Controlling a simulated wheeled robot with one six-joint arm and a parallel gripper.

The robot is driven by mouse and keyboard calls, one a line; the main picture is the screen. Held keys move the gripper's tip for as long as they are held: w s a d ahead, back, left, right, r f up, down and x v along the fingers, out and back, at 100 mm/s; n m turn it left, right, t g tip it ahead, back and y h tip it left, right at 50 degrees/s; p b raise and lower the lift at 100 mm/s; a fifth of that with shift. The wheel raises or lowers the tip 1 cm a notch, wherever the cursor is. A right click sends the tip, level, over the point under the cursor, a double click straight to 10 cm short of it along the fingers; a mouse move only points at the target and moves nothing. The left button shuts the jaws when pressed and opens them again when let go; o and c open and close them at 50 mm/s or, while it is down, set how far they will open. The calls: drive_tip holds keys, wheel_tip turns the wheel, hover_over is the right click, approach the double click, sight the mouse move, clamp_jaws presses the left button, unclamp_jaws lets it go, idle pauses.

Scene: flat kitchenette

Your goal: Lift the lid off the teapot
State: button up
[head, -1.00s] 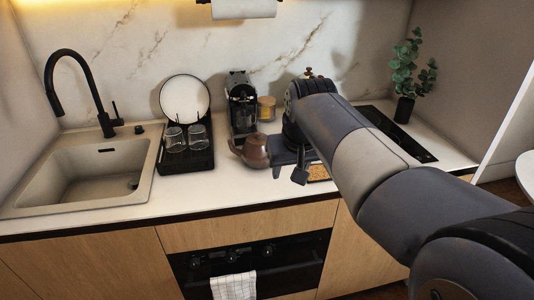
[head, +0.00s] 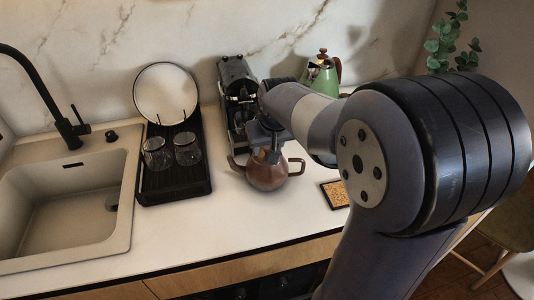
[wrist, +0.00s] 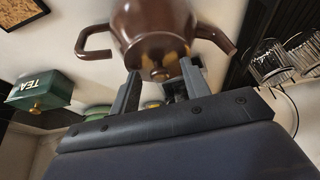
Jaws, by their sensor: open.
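The brown teapot (head: 266,178) stands on the counter beside the coffee machine, its spout to the left and handle to the right in the head view. My gripper (head: 266,153) is over its top, partly hidden by my arm. In the wrist view the teapot (wrist: 158,18) appears upside down at the top. Its lid (wrist: 160,50) is on, with the knob (wrist: 160,74) pointing toward my gripper. My gripper (wrist: 162,82) is open, with one finger on each side of the knob. I cannot tell whether either finger touches it.
A black drying rack (head: 175,183) with a plate and two glasses stands left of the teapot. The coffee machine (head: 237,95) is behind it, and a green kettle (head: 322,75) is further right. A cork trivet (head: 336,194) lies right. The wrist view shows a green tea tin (wrist: 38,92).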

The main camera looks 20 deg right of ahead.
clamp_jaws()
idle(0.3)
drive_tip(key=shift+r, duration=0.1)
